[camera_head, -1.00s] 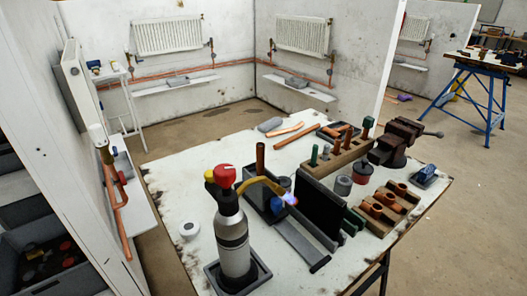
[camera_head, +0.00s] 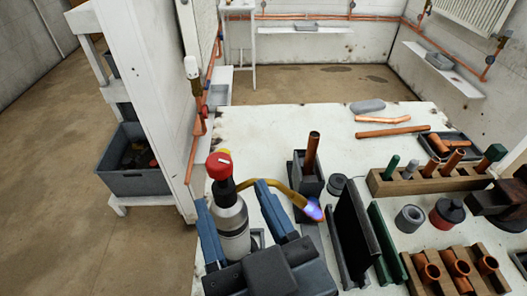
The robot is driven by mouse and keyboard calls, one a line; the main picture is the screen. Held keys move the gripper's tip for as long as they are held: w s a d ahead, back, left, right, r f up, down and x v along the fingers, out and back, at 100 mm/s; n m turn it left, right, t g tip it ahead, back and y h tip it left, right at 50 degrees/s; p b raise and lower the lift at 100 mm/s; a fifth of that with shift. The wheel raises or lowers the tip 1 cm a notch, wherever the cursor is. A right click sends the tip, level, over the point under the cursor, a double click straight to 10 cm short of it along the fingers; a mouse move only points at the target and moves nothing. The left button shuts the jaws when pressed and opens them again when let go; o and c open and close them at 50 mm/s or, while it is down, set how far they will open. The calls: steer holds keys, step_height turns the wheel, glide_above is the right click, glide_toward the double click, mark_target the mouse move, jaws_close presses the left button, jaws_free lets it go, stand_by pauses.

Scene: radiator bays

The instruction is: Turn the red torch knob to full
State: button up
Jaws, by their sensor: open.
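The torch's red knob (camera_head: 219,165) caps a dark neck above a grey gas bottle (camera_head: 232,222); a pale mark shows on the knob. A brass torch tube (camera_head: 282,187) curves right from the neck to a small blue-violet flame (camera_head: 315,212). My gripper (camera_head: 232,193) is open, its two blue fingers on either side of the bottle in the picture. The fingertips appear a little below the knob. I cannot tell the depth between fingers and bottle. My gripper body hides the bottle's base and most of its tray.
Right of the flame stands an upright black panel (camera_head: 355,232). A dark holder with a copper pipe (camera_head: 313,152) is behind the flame. Wooden blocks with fittings (camera_head: 425,183) crowd the right. The bench (camera_head: 265,130) is clear at the back left. A white partition (camera_head: 150,110) is left.

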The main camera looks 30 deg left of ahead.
mark_target(222, 173)
steer(key=shift+p+x, duration=0.8)
steer(key=shift+x, duration=3.05)
steer(key=shift+s, duration=0.1)
steer(key=c, duration=0.9)
steer(key=shift+c, duration=0.2)
